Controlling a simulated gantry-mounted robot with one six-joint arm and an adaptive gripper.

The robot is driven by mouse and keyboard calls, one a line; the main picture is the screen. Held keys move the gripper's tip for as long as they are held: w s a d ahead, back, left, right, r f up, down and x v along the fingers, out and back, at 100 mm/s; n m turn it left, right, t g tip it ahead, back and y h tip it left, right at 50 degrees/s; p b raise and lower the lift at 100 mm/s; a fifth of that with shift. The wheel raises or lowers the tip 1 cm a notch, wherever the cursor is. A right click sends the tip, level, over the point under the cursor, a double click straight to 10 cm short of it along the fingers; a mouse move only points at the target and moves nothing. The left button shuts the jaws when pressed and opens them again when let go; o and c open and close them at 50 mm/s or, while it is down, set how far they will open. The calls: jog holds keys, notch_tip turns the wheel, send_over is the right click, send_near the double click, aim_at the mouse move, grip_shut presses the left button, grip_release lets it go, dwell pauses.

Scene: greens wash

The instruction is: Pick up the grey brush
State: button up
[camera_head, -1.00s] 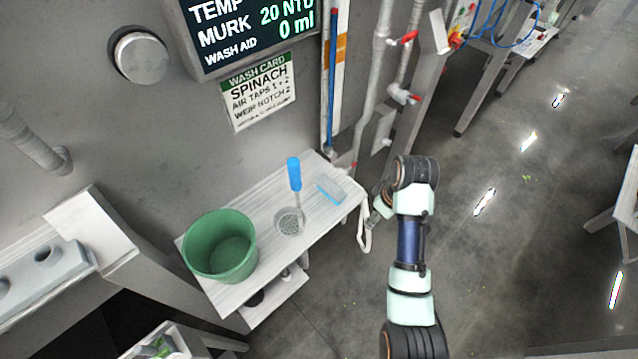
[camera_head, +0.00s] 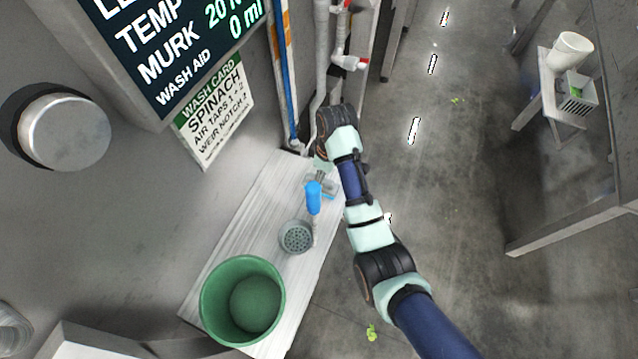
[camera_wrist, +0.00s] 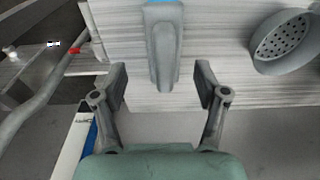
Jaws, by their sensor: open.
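The grey brush (camera_wrist: 164,45) lies on the pale ribbed bench top (camera_wrist: 225,25) in the wrist view, its narrow end toward my gripper and a strip of blue at its far end. My gripper (camera_wrist: 161,82) is open and empty, with one finger on each side of the brush's narrow end. I cannot tell how high the fingers are above it. In the head view the brush (camera_head: 326,187) is mostly hidden behind my gripper (camera_head: 320,172) and a blue handle.
A perforated grey strainer (camera_head: 296,237) with an upright blue handle (camera_head: 313,198) stands close to the brush. A green bucket (camera_head: 243,301) stands at the bench's near end. The wall and pipes (camera_head: 328,60) rise beside the bench.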

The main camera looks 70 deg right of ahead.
jog(key=f, duration=0.4)
jog(key=shift+w+a+f, duration=0.15)
jog(key=shift+w+a, duration=0.1)
jog(key=shift+a, duration=0.1)
jog(key=shift+w+d+f, duration=0.1)
jog(key=shift+f, duration=0.25)
jog(key=c, duration=1.3)
notch_tip(320, 180, up, 11)
jog(key=shift+r+p, duration=0.15)
jog(key=shift+p, duration=1.05)
notch_tip(320, 180, up, 9)
jog(key=p, duration=0.8)
jog(key=shift+p, duration=0.4)
